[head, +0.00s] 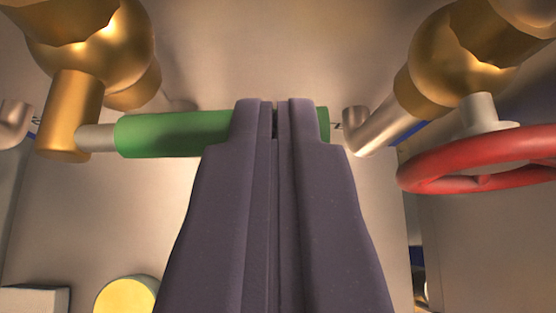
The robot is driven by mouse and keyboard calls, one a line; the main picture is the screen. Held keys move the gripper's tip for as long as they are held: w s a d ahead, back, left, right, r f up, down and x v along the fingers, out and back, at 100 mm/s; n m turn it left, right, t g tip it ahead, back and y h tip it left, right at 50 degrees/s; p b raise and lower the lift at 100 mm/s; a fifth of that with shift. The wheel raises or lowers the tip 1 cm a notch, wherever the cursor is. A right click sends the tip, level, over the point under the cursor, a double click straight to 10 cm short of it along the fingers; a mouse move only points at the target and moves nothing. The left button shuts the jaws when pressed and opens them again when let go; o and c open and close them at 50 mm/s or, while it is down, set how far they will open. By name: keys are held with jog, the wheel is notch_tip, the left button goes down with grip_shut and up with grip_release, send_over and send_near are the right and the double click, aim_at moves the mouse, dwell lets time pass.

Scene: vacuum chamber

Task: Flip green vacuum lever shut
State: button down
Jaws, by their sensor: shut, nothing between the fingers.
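The green lever (175,133) lies nearly level across the upper middle of the head view. Its grey stem joins a brass valve body (70,115) on the left. My gripper (275,105) is shut and empty, with its two dark fingers side by side. The fingertips overlap the right part of the lever and hide a stretch of it. A short green end shows to the right of the fingers. I cannot tell whether the fingertips touch the lever or are only in front of it.
A red handwheel (480,160) stands at the right, below a second brass fitting (450,62). A silver pipe elbow (365,130) is close to the lever's right end. A round yellow part (127,296) and a white box (35,300) are at the lower left.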

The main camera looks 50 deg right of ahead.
jog(key=shift+s+d+f, duration=0.1)
jog(key=shift+f, duration=0.45)
dwell(0.4)
jog(key=w+d+r+p+v, duration=0.1)
jog(key=r+p+v, duration=0.1)
jog(key=v, duration=1)
jog(key=shift+s+r+p, duration=0.25)
jog(key=shift+r+p, duration=0.15)
jog(key=shift+a, duration=0.1)
